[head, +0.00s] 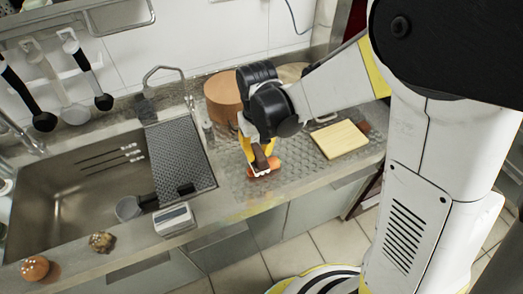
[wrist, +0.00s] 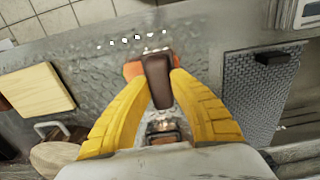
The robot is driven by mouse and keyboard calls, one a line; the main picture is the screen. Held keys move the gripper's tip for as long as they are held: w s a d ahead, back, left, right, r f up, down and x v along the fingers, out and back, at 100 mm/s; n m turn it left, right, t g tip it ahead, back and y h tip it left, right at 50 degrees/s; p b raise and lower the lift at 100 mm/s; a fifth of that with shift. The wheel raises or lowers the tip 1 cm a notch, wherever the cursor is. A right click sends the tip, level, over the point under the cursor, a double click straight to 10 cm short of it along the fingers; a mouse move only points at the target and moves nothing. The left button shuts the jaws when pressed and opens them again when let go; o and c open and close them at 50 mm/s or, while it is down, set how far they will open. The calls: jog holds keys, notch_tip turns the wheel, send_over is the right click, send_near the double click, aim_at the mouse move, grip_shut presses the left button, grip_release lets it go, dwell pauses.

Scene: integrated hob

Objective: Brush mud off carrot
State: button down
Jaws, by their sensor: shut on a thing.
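My gripper (head: 258,150) points down over the counter, shut on a brush (wrist: 157,80) with a dark brown handle. In the wrist view the yellow fingers of my gripper (wrist: 158,92) close on both sides of the handle. The carrot (wrist: 132,70) is an orange shape that lies under and beside the brush. In the head view the carrot (head: 274,162) shows on the counter just below the fingers. The brush covers its middle. I cannot tell whether the bristles touch it, and no mud can be made out.
A sink (head: 80,190) with a grey drain mat (head: 180,155) lies to the left. A yellow board (head: 340,140) lies to the right, and a round wooden container (head: 223,97) stands behind. A small scale (head: 174,219) sits at the front edge. The patterned counter around the carrot is mostly clear.

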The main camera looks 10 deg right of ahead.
jog(key=shift+s+a, duration=0.1)
jog(key=shift+a, duration=0.15)
jog(key=shift+f, duration=0.1)
jog(key=shift+d, duration=0.15)
jog(key=shift+w+d, duration=0.3)
jog(key=shift+d, duration=0.4)
